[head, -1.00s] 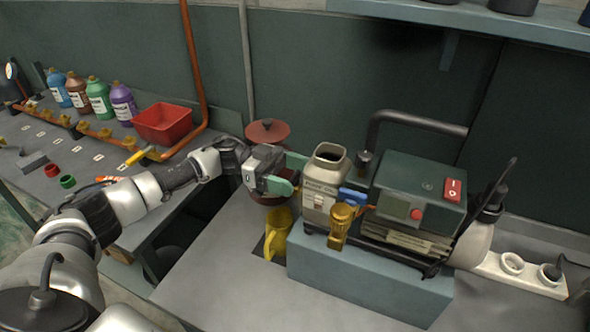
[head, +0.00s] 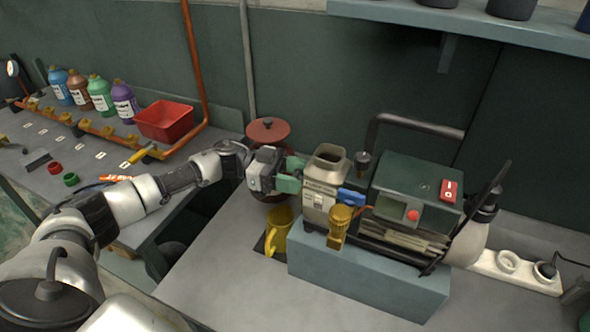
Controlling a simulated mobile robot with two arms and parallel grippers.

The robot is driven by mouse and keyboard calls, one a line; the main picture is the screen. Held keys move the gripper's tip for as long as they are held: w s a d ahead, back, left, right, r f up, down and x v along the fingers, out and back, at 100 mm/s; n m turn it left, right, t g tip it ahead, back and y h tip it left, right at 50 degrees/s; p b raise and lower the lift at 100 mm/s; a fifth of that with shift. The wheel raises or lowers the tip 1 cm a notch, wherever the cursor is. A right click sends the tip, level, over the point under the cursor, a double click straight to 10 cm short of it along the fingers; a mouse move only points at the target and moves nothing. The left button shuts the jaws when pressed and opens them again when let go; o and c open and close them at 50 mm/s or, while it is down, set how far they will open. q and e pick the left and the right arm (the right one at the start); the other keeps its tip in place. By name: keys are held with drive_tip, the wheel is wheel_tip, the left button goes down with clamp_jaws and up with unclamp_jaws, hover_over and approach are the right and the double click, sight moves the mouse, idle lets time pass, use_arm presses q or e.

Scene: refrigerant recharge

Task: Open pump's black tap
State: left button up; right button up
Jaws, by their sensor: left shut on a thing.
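The pump (head: 415,195) is a dark green machine with a beige tank (head: 325,178) at its left end, and it stands on a blue-grey block. My left gripper (head: 293,175), with green fingers, is at the tank's left side. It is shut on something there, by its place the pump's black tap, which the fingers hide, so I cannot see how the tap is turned. A small black fitting (head: 363,160) stands upright behind the tank. My right gripper is not in view.
A dark red round thing (head: 267,131) is behind the gripper. A red bin (head: 165,120) and several bottles are on the left bench. The front of the worktop is clear.

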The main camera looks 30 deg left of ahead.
use_arm(q)
drive_tip(key=shift+r+t, duration=0.15)
drive_tip(key=shift+t, duration=0.15)
drive_tip(key=shift+n, duration=0.3)
drive_tip(key=o, duration=0.9)
drive_tip(key=a+b, duration=0.1)
drive_tip(key=a, duration=0.2)
drive_tip(key=s+a+b, duration=0.1)
drive_tip(key=a, duration=0.3)
drive_tip(key=a+b, duration=0.1)
drive_tip(key=a, duration=0.2)
drive_tip(key=shift+s+a, duration=0.35)
drive_tip(key=shift+s, duration=0.05)
